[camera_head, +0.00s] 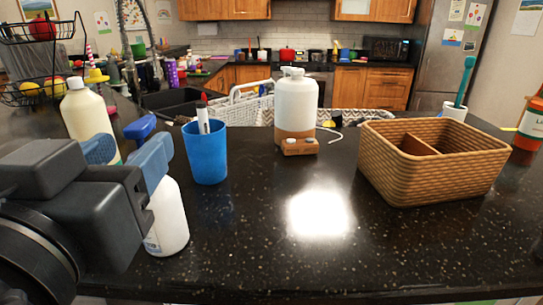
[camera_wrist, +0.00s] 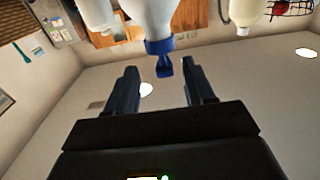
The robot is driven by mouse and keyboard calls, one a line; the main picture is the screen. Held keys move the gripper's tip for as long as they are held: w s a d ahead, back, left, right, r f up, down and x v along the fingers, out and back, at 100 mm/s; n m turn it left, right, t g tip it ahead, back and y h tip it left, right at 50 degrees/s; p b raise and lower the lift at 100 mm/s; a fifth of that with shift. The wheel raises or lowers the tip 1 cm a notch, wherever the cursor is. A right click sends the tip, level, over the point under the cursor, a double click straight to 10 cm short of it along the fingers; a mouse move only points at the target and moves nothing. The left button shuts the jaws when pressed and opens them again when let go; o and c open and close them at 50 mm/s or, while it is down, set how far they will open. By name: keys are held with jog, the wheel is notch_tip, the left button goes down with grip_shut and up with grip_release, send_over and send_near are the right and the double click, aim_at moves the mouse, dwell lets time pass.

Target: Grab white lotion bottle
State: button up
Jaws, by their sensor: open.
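The white lotion bottle (camera_head: 170,222) stands upright on the dark counter at the left, partly hidden behind my gripper. Its blue pump head (camera_head: 139,128) shows above and between the fingers. My gripper (camera_head: 132,150) is open and empty at the left, close to the bottle's upper part. In the wrist view, which is upside down, the white bottle (camera_wrist: 150,14) hangs from the top edge. Its blue pump (camera_wrist: 163,62) lies between the spread fingertips of my gripper (camera_wrist: 160,72), with gaps on both sides.
A cream bottle (camera_head: 86,115) stands behind my gripper. A blue cup (camera_head: 205,153) with a marker is close right of the lotion bottle. A large white dispenser (camera_head: 296,103) and a wicker basket (camera_head: 380,170) stand farther right. The front middle counter (camera_head: 270,260) is clear.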

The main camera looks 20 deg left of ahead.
aim_at(138, 136)
jog(key=shift+a+r+p+x, duration=0.1)
jog(key=shift+p+x, duration=0.15)
jog(key=shift+x, duration=0.7)
jog(key=shift+a+r+p+x, duration=0.1)
jog(key=shift+p+x, duration=0.15)
jog(key=shift+x, duration=0.7)
jog(key=shift+c, duration=0.3)
grip_shut()
